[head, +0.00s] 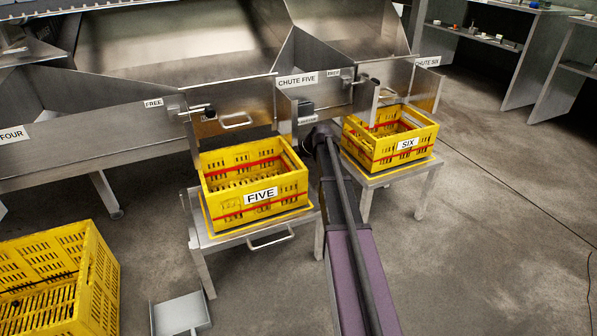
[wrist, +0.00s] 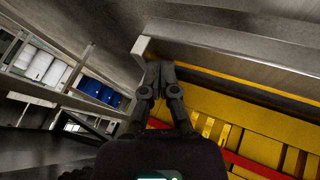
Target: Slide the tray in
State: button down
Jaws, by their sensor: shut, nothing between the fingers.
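In the head view, the grey stand (head: 222,240) under crate FIVE (head: 208,185) has a bar handle (head: 270,241) on its front edge. A thin yellow edge shows beneath this crate; I cannot tell whether it is a tray. My arm reaches between crates FIVE and SIX (head: 376,160), and its end hides my fingertips there. In the wrist view my gripper (wrist: 154,68) is shut and empty. Its fingertips are by the corner of a grey metal plate (wrist: 220,45), beside a yellow crate (wrist: 262,148) with a red stripe. Contact is unclear, and no label shows which crate it is.
Steel chutes with flap handles (head: 236,121) stand behind the crates. Another yellow crate (head: 105,280) is at the lower left. A small grey open pan (head: 180,315) lies on the floor near it. Open floor (head: 490,240) spreads to the right.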

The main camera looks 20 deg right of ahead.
jog(key=shift+w, duration=0.6)
jog(key=shift+s, duration=0.1)
jog(key=shift+s, duration=2)
jog(key=shift+s+d+r+p, duration=0.2)
jog(key=shift+r+p, duration=0.25)
jog(key=shift+r, duration=0.15)
jog(key=p+v, duration=0.7)
jog(key=v, duration=0.1)
jog(key=shift+s+d+r, duration=0.2)
jog(key=shift+d, duration=0.05)
jog(key=c, duration=1.4)
grip_release()
